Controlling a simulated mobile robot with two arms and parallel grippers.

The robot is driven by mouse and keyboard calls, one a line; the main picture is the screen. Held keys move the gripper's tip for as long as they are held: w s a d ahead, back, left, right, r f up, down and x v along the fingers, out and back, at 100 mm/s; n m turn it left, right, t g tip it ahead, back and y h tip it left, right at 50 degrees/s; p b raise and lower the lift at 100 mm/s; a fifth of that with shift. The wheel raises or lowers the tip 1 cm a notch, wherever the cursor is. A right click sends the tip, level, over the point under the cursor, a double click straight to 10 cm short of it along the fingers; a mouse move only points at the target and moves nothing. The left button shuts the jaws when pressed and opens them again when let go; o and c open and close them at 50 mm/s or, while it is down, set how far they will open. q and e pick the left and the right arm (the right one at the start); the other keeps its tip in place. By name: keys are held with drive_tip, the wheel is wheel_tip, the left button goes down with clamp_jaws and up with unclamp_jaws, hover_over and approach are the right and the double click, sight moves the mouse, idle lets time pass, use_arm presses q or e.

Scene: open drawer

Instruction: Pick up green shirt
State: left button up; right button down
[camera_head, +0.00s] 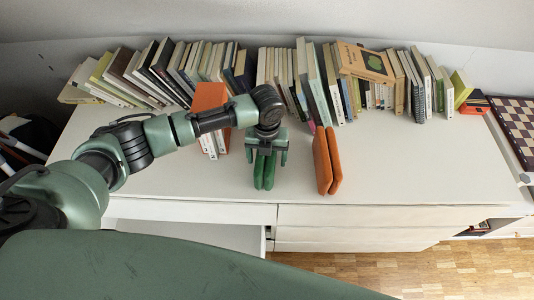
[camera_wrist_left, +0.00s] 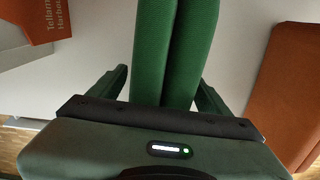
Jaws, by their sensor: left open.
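The green shirt (camera_head: 264,171) is a narrow folded bundle with two rounded layers, at the middle of the white dresser top near its front edge. It also shows in the left wrist view (camera_wrist_left: 180,50), running from the top edge down to my gripper. My left gripper (camera_head: 267,158) is over the shirt, fingers pointing down. The fingers are open, one on each side of the shirt; in the left wrist view (camera_wrist_left: 162,90) gaps show between them and the cloth. The gripper hides the shirt's upper part. My right gripper is not in view.
An orange folded cloth (camera_head: 327,160) stands close to the right of the shirt. An orange book (camera_head: 209,97) stands to the left behind my arm. A row of books (camera_head: 290,75) lines the back. The dresser top (camera_head: 420,165) is clear at right. A chessboard (camera_head: 515,120) lies far right.

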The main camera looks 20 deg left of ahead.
use_arm(q)
drive_tip(key=c, duration=1.6)
